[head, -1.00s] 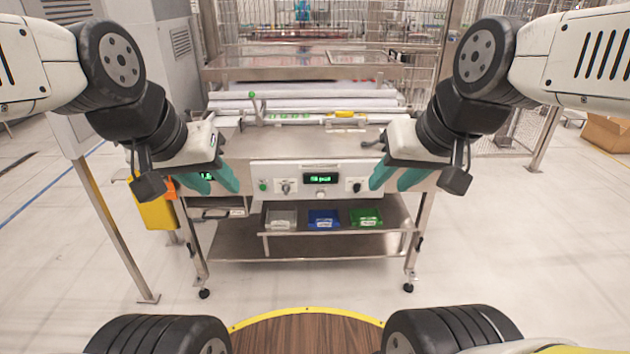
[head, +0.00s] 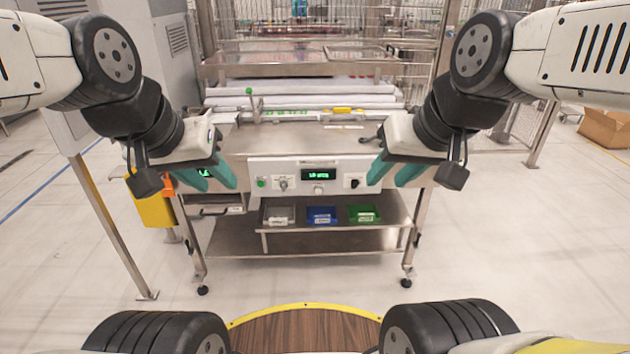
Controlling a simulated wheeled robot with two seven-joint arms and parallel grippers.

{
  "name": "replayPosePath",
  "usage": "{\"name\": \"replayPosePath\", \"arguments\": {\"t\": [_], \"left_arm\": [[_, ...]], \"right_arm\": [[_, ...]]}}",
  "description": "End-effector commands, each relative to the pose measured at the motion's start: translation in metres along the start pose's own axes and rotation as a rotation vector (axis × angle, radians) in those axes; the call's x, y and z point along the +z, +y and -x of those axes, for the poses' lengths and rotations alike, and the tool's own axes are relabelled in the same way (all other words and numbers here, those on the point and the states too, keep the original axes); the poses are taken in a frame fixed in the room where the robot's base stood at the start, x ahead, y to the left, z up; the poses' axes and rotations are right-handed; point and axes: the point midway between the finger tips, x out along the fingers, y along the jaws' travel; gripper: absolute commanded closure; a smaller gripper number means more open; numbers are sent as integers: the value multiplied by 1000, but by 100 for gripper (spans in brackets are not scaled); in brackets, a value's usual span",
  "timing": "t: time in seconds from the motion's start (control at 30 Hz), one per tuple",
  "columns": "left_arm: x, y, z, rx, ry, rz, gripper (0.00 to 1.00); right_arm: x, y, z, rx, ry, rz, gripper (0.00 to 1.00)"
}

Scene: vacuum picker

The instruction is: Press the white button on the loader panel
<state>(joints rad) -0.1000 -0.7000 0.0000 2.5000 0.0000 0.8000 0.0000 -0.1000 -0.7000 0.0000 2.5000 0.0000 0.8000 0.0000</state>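The loader panel (head: 333,187) is a pale strip on the front of the steel table. A small round whitish button (head: 319,189) sits below its green-lit display (head: 318,175). A green button (head: 261,182), a grey knob (head: 282,184) and a black knob (head: 354,183) are also on it. My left gripper (head: 206,180), with teal fingers, is open and empty at the panel's left end. My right gripper (head: 394,176) is open and empty near its right end. Both appear apart from the white button.
A grey bin (head: 279,216), a blue bin (head: 322,216) and a green bin (head: 363,215) stand on the shelf below. A green-knobbed lever (head: 251,98) and a yellow piece (head: 343,110) are on the table top. A yellow box (head: 154,209) hangs at left. The floor in front is clear.

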Motion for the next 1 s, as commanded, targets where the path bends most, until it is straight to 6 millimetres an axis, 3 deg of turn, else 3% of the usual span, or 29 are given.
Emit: {"name": "replayPosePath", "arguments": {"t": [0.27,0.4,0.47,1.0], "left_arm": [[0,0,0,0,0,0,64],[0,0,0,0,0,0,64],[0,0,0,0,0,0,64],[0,0,0,0,0,0,64]], "right_arm": [[0,0,0,0,0,0,64],[0,0,0,0,0,0,91],[0,0,0,0,0,0,100],[0,0,0,0,0,0,100]]}}
